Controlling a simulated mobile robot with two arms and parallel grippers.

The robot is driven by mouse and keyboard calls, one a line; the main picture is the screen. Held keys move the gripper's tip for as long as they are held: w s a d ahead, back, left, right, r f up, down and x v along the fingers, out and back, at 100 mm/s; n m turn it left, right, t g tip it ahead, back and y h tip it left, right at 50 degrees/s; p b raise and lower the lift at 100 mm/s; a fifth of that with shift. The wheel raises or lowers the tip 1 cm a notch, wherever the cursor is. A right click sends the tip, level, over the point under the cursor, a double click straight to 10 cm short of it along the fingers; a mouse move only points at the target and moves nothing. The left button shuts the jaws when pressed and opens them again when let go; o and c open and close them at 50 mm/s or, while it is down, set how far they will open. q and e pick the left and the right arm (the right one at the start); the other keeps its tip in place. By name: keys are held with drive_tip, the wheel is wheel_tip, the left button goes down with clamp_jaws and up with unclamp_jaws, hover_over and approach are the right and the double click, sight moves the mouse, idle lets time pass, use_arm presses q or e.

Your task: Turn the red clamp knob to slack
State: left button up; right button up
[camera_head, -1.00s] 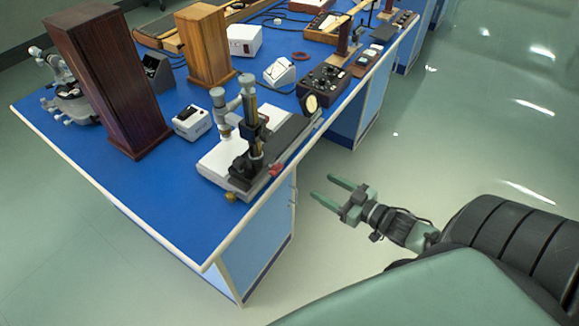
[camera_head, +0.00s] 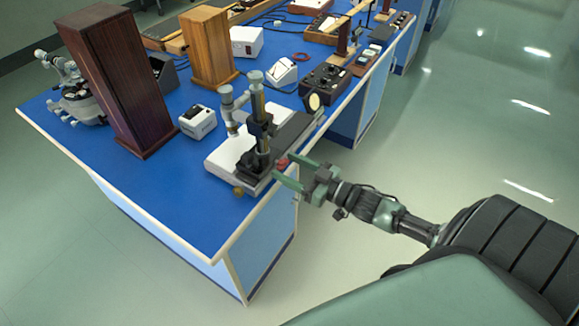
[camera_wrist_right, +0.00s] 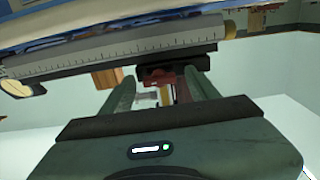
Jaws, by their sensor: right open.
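The red clamp knob (camera_head: 282,163) sits on the near edge side of the microscope-like instrument (camera_head: 258,140), at the table's right edge. In the right wrist view the red knob (camera_wrist_right: 160,77) shows in the middle, under a dark block and a graduated scale bar (camera_wrist_right: 110,62). My right gripper (camera_head: 285,169) is open, with its two green fingers pointing at the knob. In the wrist view the knob appears between the fingertips (camera_wrist_right: 163,80), with a gap on each side; exact depth is hard to tell. My left gripper is not in view.
The blue table (camera_head: 180,195) also holds a dark wooden box (camera_head: 118,85), a lighter wooden box (camera_head: 208,50), a small white device (camera_head: 197,122) and a black control box (camera_head: 326,82). Open floor (camera_head: 460,120) lies right of the table.

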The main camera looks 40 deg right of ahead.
clamp_jaws()
drive_tip(key=shift+n+b, duration=0.85)
drive_tip(key=shift+n, duration=8.05)
unclamp_jaws()
